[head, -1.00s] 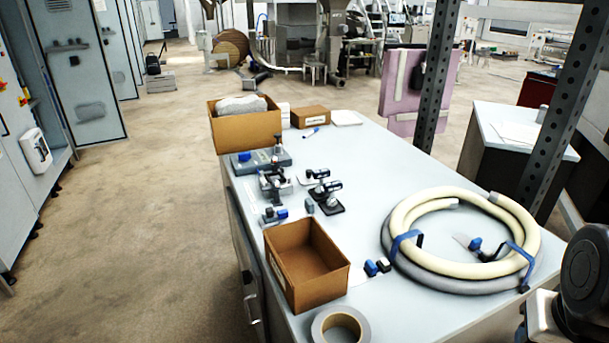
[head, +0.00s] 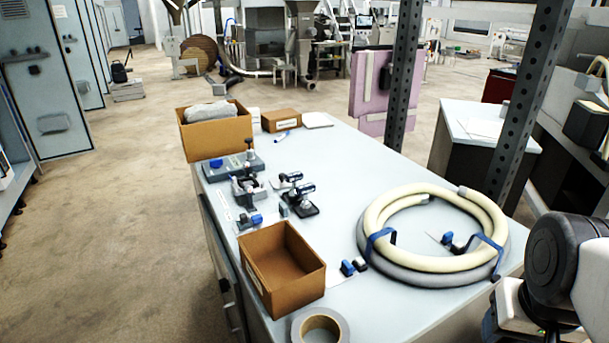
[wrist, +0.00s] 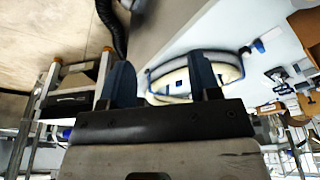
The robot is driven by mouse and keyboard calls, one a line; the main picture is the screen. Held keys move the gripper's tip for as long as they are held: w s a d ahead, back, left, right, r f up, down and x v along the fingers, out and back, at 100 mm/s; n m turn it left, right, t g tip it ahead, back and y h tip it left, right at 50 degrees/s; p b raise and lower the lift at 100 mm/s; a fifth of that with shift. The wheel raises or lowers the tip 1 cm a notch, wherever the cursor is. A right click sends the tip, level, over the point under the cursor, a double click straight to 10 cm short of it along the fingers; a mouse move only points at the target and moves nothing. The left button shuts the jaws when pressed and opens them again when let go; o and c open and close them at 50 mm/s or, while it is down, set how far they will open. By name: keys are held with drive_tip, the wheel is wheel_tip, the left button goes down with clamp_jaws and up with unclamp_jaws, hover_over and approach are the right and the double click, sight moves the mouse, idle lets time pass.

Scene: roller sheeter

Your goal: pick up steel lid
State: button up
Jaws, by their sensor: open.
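I cannot make out a steel lid in either view. My gripper (wrist: 161,72) shows in the wrist view with its two blue fingers wide apart and nothing between them. The coiled hose on the worktable appears beyond the fingers, well away from them. In the head view only part of my arm shows at the lower right; the fingers are out of that view.
The worktable (head: 350,160) holds an empty cardboard box (head: 283,270), a tape roll (head: 320,326), the coiled hose (head: 432,235), small clamps (head: 296,194) and a filled box (head: 215,130). A perforated post (head: 404,75) rises beside it. Floor is clear at left.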

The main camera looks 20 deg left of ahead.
drive_tip(key=w+a+r+n, duration=0.3)
drive_tip(key=w+a+r, duration=0.1)
drive_tip(key=w, duration=0.6)
drive_tip(key=w+a+r+n, duration=0.3)
drive_tip(key=w+r, duration=0.1)
drive_tip(key=w, duration=0.5)
drive_tip(key=w+a+n+g, duration=0.1)
drive_tip(key=w+a+n, duration=0.2)
drive_tip(key=w+a, duration=0.45)
drive_tip(key=w+a+n, duration=0.2)
drive_tip(key=w+a, duration=0.3)
drive_tip(key=w, duration=0.5)
drive_tip(key=n+g, duration=0.2)
drive_tip(key=n, duration=1)
hover_over(281, 174)
wheel_tip(281, 174, down, 18)
drive_tip(key=shift+w+d+f, duration=0.1)
drive_tip(key=shift+f, duration=0.05)
drive_tip(key=shift+a+f, duration=0.1)
drive_tip(key=shift+a, duration=0.1)
